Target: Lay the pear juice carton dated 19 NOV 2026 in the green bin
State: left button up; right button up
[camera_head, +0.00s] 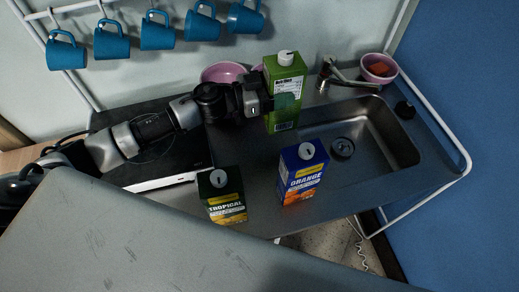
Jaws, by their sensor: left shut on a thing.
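A tall green carton (286,76) with a white cap and a white label stands upright at the back of the sink counter, left of the basin. Its print is too small to read, so I cannot tell its flavour or date. My left gripper (267,103) is shut on this green carton from its left side. I cannot tell whether the carton's base touches the counter. My right gripper is not in view. No green bin shows.
A blue orange juice carton (304,172) and a dark tropical juice carton (222,196) stand in front on the counter (262,212). The sink basin (385,135) is right. A pink bowl (379,69) is behind it; blue mugs (157,34) hang at back left.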

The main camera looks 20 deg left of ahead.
aim_at(277, 117)
pick_arm(q)
notch_tip(277, 117, down, 10)
jog(key=shift+f, duration=0.1)
dwell(0.4)
jog(key=shift+f+b, duration=0.1)
jog(key=shift+b, duration=0.2)
jog(key=o, duration=1.2)
